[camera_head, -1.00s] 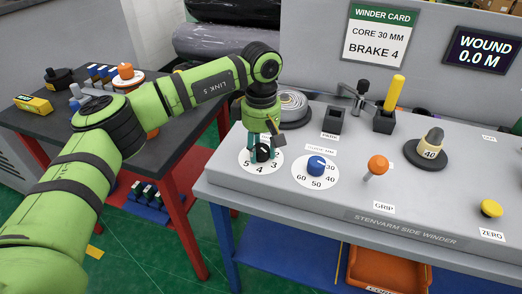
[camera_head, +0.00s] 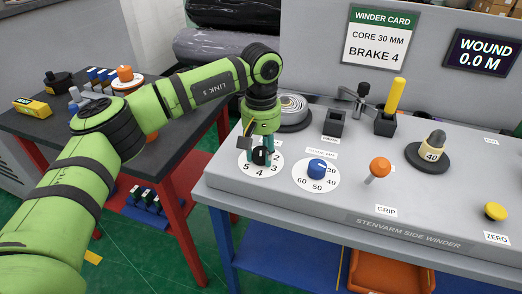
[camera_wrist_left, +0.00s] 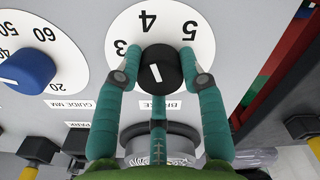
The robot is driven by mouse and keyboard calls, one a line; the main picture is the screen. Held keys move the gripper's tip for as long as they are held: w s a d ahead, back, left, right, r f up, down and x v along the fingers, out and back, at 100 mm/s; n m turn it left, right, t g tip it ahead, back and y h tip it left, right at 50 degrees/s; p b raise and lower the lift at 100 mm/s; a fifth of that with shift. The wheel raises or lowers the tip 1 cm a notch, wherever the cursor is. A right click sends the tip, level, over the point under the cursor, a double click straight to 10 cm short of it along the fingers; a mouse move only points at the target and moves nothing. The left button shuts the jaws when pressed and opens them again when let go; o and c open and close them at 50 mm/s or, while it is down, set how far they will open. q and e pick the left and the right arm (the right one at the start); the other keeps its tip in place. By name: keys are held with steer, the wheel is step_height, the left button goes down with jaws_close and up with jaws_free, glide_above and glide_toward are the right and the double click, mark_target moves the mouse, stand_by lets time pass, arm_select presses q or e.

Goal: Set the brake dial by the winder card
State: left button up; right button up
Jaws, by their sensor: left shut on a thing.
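The winder card (camera_head: 378,37) reads core 30 mm, brake 4. My right gripper is not in view.
The blue guide dial (camera_head: 316,166) is close on the right, then the orange grip lever (camera_head: 379,167). A core piece marked 40 (camera_head: 432,152) and a yellow zero button (camera_head: 495,211) stand farther right. A roll (camera_head: 292,108) lies behind my gripper.

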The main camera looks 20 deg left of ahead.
mark_target(261, 151)
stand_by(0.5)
arm_select(q)
steer(key=o, duration=1.1)
steer(key=shift+o, duration=0.2)
steer(key=shift+r, duration=0.2)
step_height(261, 151, up, 12)
steer(key=shift+f, duration=0.2)
